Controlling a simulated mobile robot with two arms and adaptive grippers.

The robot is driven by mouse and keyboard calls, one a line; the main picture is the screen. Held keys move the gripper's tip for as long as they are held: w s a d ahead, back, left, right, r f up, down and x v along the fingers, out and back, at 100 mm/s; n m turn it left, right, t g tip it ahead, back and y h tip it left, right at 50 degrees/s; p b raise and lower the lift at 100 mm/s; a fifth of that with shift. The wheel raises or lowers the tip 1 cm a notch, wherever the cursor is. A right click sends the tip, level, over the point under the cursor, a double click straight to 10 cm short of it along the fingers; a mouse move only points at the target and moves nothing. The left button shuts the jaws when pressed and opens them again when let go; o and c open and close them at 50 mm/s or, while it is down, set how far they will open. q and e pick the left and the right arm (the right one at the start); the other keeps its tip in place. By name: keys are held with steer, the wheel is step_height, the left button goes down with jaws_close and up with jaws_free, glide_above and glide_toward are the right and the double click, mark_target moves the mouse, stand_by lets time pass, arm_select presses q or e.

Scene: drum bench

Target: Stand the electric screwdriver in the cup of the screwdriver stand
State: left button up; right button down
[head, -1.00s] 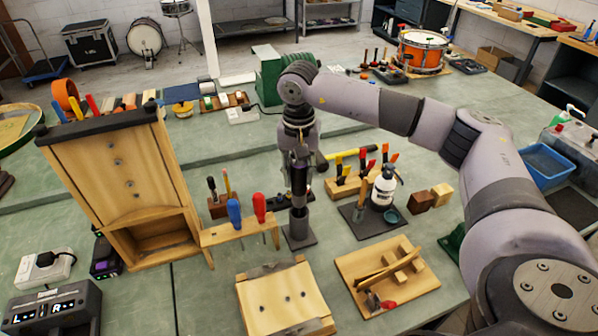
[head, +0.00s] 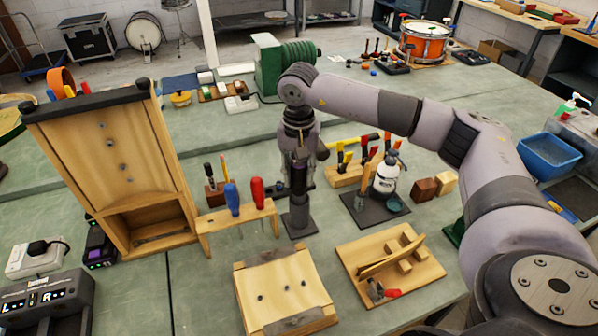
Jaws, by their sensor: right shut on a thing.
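The screwdriver stand (head: 298,222) has a dark grey base plate and an upright grey cup, at the middle of the bench. My right gripper (head: 299,168) points straight down above it, shut on the electric screwdriver (head: 298,181). The screwdriver is dark and upright, in line with the cup. Its upper part is hidden by the gripper. Its lower end meets the cup mouth in the picture; I cannot tell how deep it sits. My left gripper is not in view.
Left of the stand is a wooden rack with blue (head: 232,198) and red (head: 258,194) screwdrivers. A white bottle (head: 385,178) stands on a dark plate to the right. Wooden boards (head: 286,290) lie in front. A tall wooden cabinet (head: 112,170) is at left.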

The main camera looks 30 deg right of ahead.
steer(key=shift+f+b, duration=0.8)
steer(key=shift+f, duration=0.35)
steer(key=c, duration=1.1)
jaws_free()
step_height(320, 180, up, 12)
